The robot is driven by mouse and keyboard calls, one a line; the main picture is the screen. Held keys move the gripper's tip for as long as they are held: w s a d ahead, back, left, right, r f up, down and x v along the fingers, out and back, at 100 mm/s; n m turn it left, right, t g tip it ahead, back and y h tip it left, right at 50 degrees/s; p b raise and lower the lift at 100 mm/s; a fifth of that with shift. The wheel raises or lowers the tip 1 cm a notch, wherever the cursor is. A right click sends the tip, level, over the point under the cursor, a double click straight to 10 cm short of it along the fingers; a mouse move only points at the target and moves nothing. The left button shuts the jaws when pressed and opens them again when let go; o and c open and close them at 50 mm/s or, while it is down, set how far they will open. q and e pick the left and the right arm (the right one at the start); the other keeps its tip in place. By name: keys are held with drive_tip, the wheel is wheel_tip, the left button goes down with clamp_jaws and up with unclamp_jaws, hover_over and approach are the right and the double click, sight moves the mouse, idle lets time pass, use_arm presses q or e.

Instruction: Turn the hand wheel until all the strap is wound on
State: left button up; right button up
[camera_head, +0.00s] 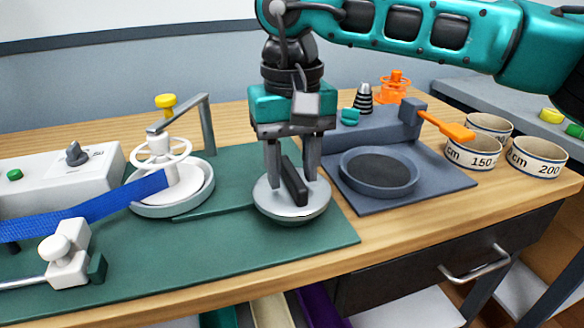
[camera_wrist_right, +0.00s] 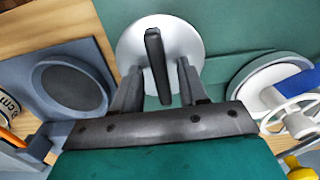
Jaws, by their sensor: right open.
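A silver round wheel (camera_head: 270,207) with an upright black bar (camera_head: 294,180) across it sits on the green mat. My right gripper (camera_head: 292,182) is open just above it, with a finger on each side of the bar. The wrist view shows the bar (camera_wrist_right: 158,65) between the fingers (camera_wrist_right: 158,92), with gaps on both sides. A blue strap (camera_head: 95,208) runs from the left edge to a white reel (camera_head: 184,184) with a white spoked wheel (camera_head: 162,153) on top. Part of the silver wheel is hidden by the fingers. My left gripper is out of view.
A grey bracket (camera_head: 203,120) stands behind the reel, by a yellow knob (camera_head: 166,101). A white clamp (camera_head: 67,250) is at the front left. A grey stand with a round dish (camera_head: 379,172) lies to the right, with measuring cups (camera_head: 473,154) beyond. The mat's front right is clear.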

clamp_jaws()
idle(0.4)
drive_tip(key=shift+m, duration=0.3)
